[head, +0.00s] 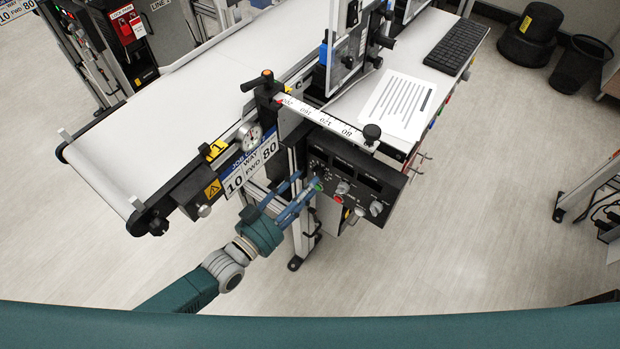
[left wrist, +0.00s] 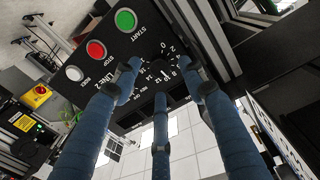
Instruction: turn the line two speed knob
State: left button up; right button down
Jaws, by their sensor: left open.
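My left gripper (head: 312,182) reaches in from the lower left to the left end of a dark control panel (head: 393,186). In the left wrist view its blue fingers (left wrist: 160,82) are open and spread around a black dial with white numbers, on a panel marked Line 2. The line two speed knob (left wrist: 163,75) appears as a dark shape between the fingertips, partly hidden; I cannot tell whether any finger touches it. Green start (left wrist: 125,19), red stop (left wrist: 96,49) and white index (left wrist: 74,73) buttons sit beside the dial. My right gripper is not in view.
A white belt conveyor (head: 190,95) runs behind and left of the panel. Other pale knobs (head: 376,208) sit farther right on the panel. A side table (head: 385,68) holds a paper sheet (head: 398,103) and a keyboard (head: 457,46). Open floor (head: 470,235) lies to the right.

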pick_arm(q)
jog(key=shift+x, duration=1.25)
grip_shut()
jog(key=shift+n+b, duration=0.35)
jog(key=shift+n, duration=0.65)
grip_release()
jog(key=v, duration=1.2)
